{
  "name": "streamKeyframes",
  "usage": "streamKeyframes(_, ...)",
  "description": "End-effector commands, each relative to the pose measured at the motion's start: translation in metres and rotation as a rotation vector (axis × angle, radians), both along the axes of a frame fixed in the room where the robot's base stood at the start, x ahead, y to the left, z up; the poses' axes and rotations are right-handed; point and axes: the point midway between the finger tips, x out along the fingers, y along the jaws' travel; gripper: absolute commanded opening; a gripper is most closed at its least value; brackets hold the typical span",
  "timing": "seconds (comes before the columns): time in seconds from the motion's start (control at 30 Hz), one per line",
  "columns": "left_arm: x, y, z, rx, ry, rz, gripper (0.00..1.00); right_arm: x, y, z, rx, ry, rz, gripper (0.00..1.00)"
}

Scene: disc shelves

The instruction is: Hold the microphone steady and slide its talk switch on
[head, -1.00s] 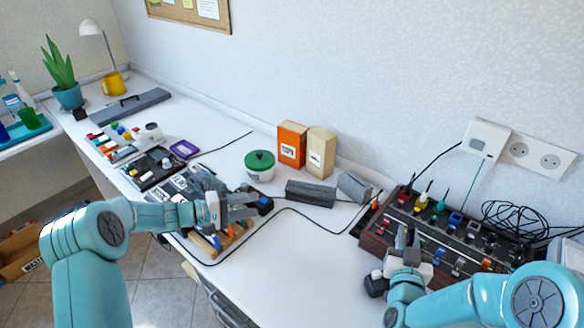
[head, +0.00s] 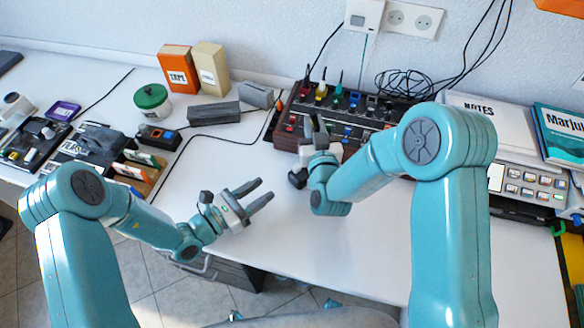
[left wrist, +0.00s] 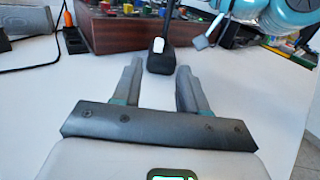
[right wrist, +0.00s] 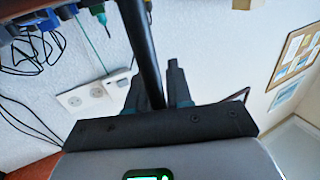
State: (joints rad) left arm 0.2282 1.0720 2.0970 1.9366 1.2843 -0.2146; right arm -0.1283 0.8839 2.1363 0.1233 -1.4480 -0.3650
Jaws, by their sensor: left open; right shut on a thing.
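The microphone is a dark stem with a black block at its lower end; the block (head: 297,179) shows below my right gripper (head: 316,128). In the left wrist view, the block (left wrist: 160,62) carries a white switch (left wrist: 158,45), and the stem rises from it. In the right wrist view, the black stem (right wrist: 138,45) runs between my right gripper's fingers, which are shut on it. My left gripper (head: 264,196) is open and empty over the white table, left of and nearer than the block. In the left wrist view, its spread fingers point toward the block, apart from it. The switch position is unclear.
A brown-sided control box (head: 322,142) with coloured plugs stands just behind my right gripper. Grey blocks (head: 212,113), a green-lidded pot (head: 153,104) and a black cable (head: 205,137) lie to the left. The table front around my left gripper is clear.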

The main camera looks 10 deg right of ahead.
Motion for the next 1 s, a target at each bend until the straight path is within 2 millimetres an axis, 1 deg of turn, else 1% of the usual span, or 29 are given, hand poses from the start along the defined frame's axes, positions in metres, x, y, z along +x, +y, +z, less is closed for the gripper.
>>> streamKeyframes(0.3,0.035,-0.058,0.000,0.001,-0.006,-0.005,0.43,0.000,0.000,0.001,0.000,-0.002,0.000,0.00)
streamKeyframes(0.4,0.045,-0.073,0.001,0.002,-0.007,-0.004,0.43,0.000,0.000,0.001,0.000,-0.002,0.000,0.00)
streamKeyframes(0.5,0.052,-0.083,0.000,0.002,-0.006,-0.002,0.43,0.000,0.000,0.001,0.000,-0.002,0.000,0.00)
streamKeyframes(0.67,0.058,-0.091,0.000,0.002,-0.005,0.000,0.43,0.000,0.000,0.001,0.000,-0.002,0.000,0.00)
streamKeyframes(0.9,0.058,-0.092,0.000,0.002,-0.005,0.000,0.43,0.000,0.000,0.001,0.000,-0.002,0.000,0.00)
streamKeyframes(0.93,0.058,-0.092,0.000,0.002,-0.005,0.000,0.39,0.000,0.000,0.001,0.000,-0.002,0.000,0.00)
streamKeyframes(0.97,0.059,-0.092,0.000,0.002,-0.005,0.000,0.30,0.000,0.000,0.001,0.000,-0.002,0.000,0.00)
streamKeyframes(1.0,0.059,-0.092,0.000,0.002,-0.005,0.000,0.17,0.000,0.000,0.001,0.000,-0.002,0.000,0.00)
